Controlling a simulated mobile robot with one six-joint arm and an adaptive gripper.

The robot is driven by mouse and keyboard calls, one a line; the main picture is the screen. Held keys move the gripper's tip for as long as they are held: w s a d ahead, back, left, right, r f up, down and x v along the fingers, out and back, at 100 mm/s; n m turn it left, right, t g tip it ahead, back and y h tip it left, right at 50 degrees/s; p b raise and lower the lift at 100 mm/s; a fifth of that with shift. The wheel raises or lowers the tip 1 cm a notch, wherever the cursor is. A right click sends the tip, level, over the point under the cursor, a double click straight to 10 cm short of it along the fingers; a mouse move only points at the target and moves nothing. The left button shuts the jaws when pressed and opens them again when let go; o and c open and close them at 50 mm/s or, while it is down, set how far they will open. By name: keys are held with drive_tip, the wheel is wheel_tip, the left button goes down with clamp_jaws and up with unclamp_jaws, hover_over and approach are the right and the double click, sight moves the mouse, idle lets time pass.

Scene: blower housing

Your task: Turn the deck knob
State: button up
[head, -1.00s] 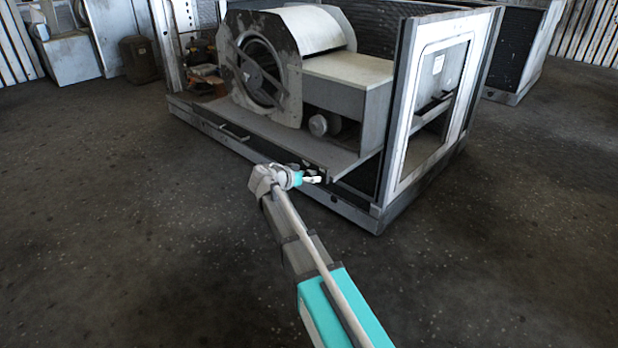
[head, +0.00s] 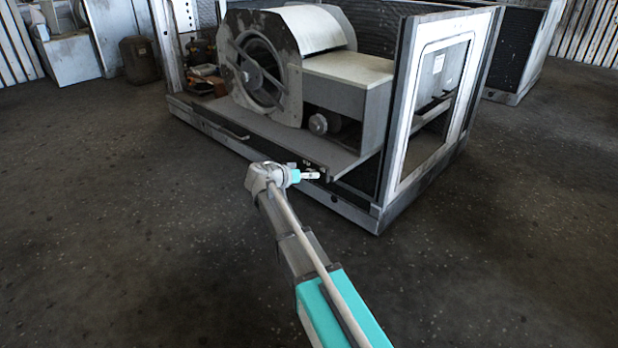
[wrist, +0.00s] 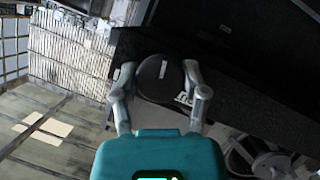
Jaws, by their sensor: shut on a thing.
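The deck knob (wrist: 160,78) is a round black knob with a small pale mark. In the wrist view it sits between the two fingers of my gripper (wrist: 160,88), on the dark front panel (wrist: 235,95). My gripper is shut on the knob, one finger at each side. In the head view my gripper (head: 312,175) is at the front edge of the deck (head: 335,160), left of the white door frame. The knob cannot be made out there.
The blower housing (head: 298,85) stands on the deck behind my gripper. A handle (head: 234,134) is on the deck's front to the left. The white-framed door panel (head: 405,120) rises at the right. The floor in front is clear.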

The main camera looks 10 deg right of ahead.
drive_tip(key=shift+n+g+h+b, duration=0.3)
drive_tip(key=shift+n+g+h, duration=0.2)
drive_tip(key=shift+n, duration=0.3)
drive_tip(key=o, duration=1.1)
drive_tip(key=shift+o, duration=0.2)
